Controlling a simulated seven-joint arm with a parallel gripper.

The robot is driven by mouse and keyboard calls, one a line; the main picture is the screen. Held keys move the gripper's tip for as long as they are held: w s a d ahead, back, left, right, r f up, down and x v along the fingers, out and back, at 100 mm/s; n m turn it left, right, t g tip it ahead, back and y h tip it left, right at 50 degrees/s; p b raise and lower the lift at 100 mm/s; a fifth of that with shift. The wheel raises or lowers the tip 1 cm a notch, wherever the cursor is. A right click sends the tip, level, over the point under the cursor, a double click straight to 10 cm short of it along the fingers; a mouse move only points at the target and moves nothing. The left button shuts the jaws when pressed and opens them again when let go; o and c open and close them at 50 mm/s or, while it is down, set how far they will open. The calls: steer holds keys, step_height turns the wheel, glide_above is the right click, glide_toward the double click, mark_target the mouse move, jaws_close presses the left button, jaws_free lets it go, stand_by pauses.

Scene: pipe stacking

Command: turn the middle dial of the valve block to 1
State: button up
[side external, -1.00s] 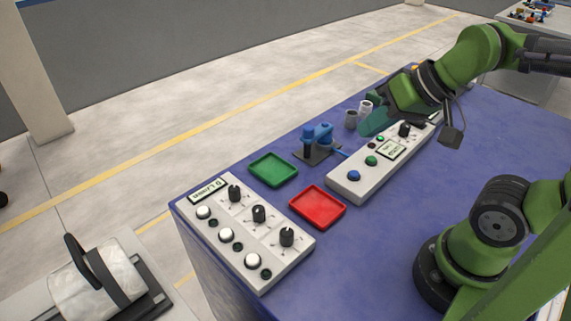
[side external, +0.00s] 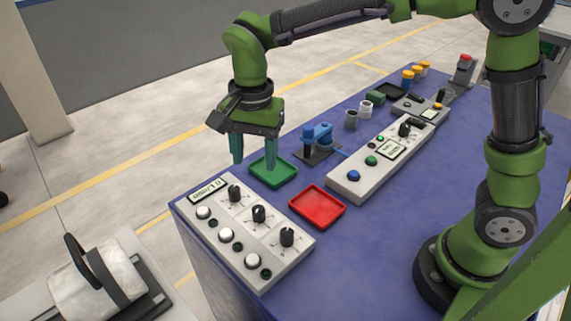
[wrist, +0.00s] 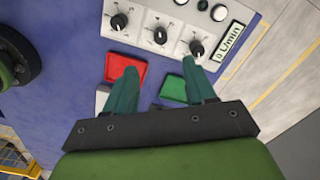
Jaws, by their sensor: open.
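The valve block (side external: 274,259) is a pale box at the table's near left corner, with a row of three black dials, white buttons and a small display. The middle dial (side external: 259,215) sits between the other two; its setting is too small to read. In the wrist view the middle dial (wrist: 160,35) is at the top centre. My gripper (side external: 253,166) is open and empty, pointing down above the green tray, behind the valve block and apart from it. In the wrist view its two teal fingers (wrist: 158,78) are spread.
A green tray (side external: 284,181) and a red tray (side external: 326,222) lie beside the valve block. A blue clamp-like device (side external: 318,136) stands behind them. A second grey control box (side external: 352,190) with buttons and a dial lies to the right.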

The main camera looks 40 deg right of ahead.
mark_target(258, 209)
steer(key=f+m, duration=0.1)
steer(key=f, duration=0.4)
steer(key=f+m, duration=0.1)
steer(key=f, duration=0.4)
steer(key=f+m, duration=0.1)
steer(key=f, duration=0.4)
steer(key=shift+w+f+m, duration=0.25)
steer(key=shift+f+m, duration=0.05)
steer(key=shift+m, duration=0.1)
jaws_close()
